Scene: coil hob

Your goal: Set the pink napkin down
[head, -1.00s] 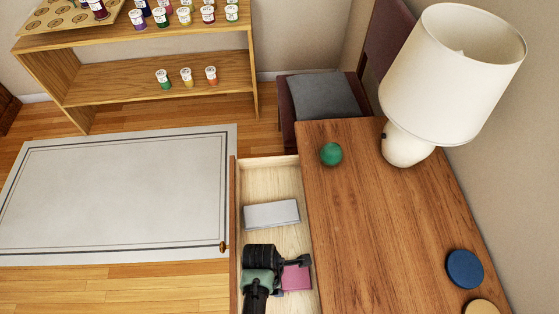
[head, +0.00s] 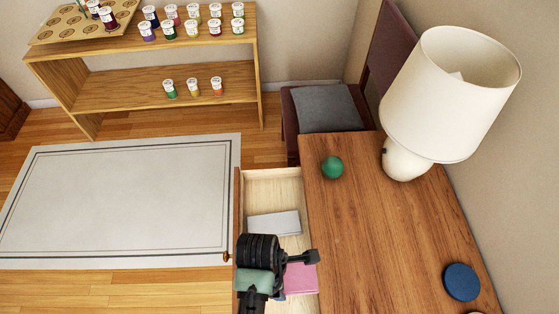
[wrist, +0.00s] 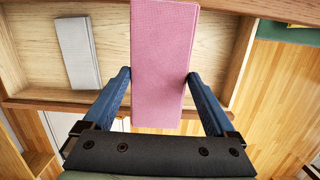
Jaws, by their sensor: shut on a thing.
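The pink napkin (head: 301,279) is a folded flat piece of cloth, held over the open drawer (head: 271,173). In the wrist view the napkin (wrist: 159,60) lies between the two blue fingers, and they are shut on its sides. My gripper (wrist: 158,78) also shows in the head view (head: 285,268), over the near part of the drawer, and hides part of the napkin. In the wrist view the napkin passes in front of the drawer's edge, so it is above that edge.
A light grey folded cloth (head: 274,223) lies in the drawer beyond my gripper. The wooden tabletop (head: 375,235) on the right bears a green ball (head: 332,167), a white lamp (head: 447,95) and a blue disc (head: 461,281). Its middle is clear. A shelf with cups (head: 165,85) stands behind.

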